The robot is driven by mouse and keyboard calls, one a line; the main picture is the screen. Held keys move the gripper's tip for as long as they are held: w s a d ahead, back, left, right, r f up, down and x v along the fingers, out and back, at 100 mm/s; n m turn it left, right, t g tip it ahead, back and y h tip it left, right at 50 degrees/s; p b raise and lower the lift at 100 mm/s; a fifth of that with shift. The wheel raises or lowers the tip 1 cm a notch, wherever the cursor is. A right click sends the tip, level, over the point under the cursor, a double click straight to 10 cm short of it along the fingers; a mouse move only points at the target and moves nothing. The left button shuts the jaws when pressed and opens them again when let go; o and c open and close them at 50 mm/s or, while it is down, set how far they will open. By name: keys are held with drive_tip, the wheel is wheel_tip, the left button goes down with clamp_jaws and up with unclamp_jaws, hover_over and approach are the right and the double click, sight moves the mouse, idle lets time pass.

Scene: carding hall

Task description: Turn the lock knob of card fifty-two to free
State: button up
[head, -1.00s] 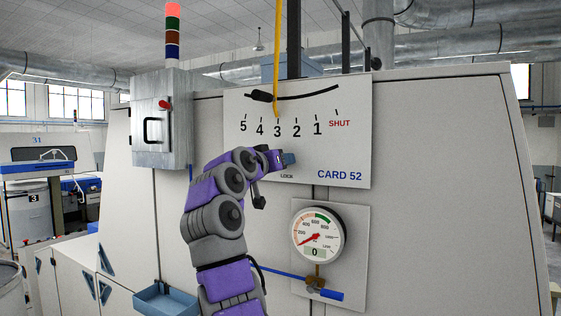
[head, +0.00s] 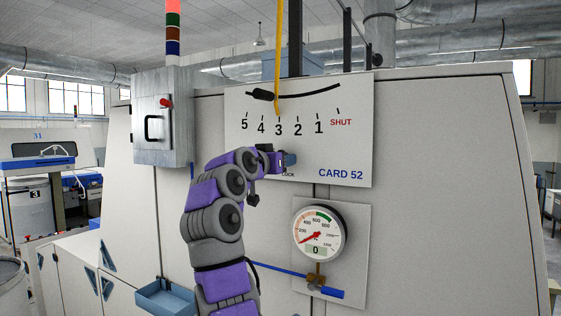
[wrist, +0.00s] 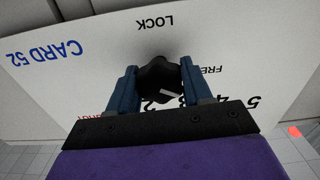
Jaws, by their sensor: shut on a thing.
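The white CARD 52 plate (head: 350,150) is fixed to the front of the pale machine. My gripper (head: 289,160) is at the lower middle of this plate. In the wrist view my gripper (wrist: 158,85) is shut on the black lobed lock knob (wrist: 158,72), with one blue finger on each side. A short white mark shows on the knob, toward the lower right in this view. The plate appears upside down here, with the LOCK label above the knob and a partly hidden FREE label to its right. In the head view my gripper hides the knob.
A round gauge (head: 318,233) showing 0 and a blue-handled valve (head: 328,292) sit below. A blue tray (head: 167,298) juts out at lower left.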

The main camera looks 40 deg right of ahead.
drive_tip(key=o, duration=1)
drive_tip(key=shift+w+f, duration=0.25)
drive_tip(key=shift+w, duration=0.05)
drive_tip(key=shift+o, duration=0.2)
drive_tip(key=shift+s+r, duration=0.1)
drive_tip(key=shift+s, duration=0.1)
drive_tip(key=b+v, duration=0.3)
drive_tip(key=v, duration=1.4)
drive_tip(key=shift+a, duration=0.3)
drive_tip(key=shift+d, duration=0.1)
drive_tip(key=shift+w, duration=0.1)
